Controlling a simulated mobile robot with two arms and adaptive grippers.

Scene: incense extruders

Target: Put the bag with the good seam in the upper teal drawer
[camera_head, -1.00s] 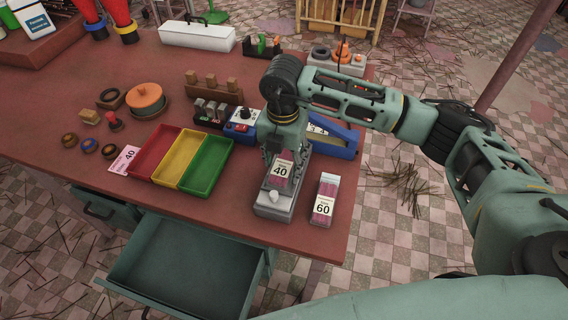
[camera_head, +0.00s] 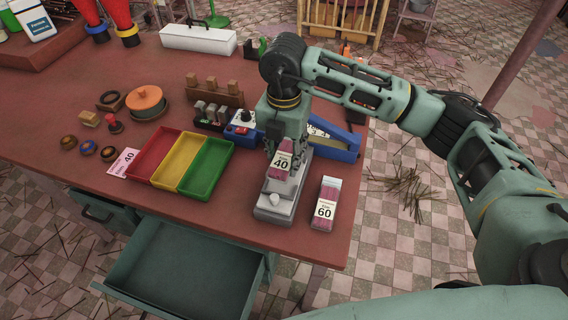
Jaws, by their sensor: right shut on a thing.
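My right gripper (camera_head: 283,148) points down and is shut on the top of the bag labelled 40 (camera_head: 281,164), a pink bag with a white label. It holds this bag above the grey device (camera_head: 278,203) near the table's front right. The fingertips are partly hidden. A similar bag labelled 60 (camera_head: 325,202) is on the table just to the right. A teal drawer (camera_head: 183,267) is pulled open below the table's front edge and looks empty. Seam quality cannot be made out. My left gripper is out of view.
Red, yellow (camera_head: 181,161) and green trays lie left of the gripper, with a pink card marked 40 (camera_head: 124,162) beside them. A blue device (camera_head: 335,142) is close behind the gripper. Another teal drawer front with a handle (camera_head: 97,213) shows at the left.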

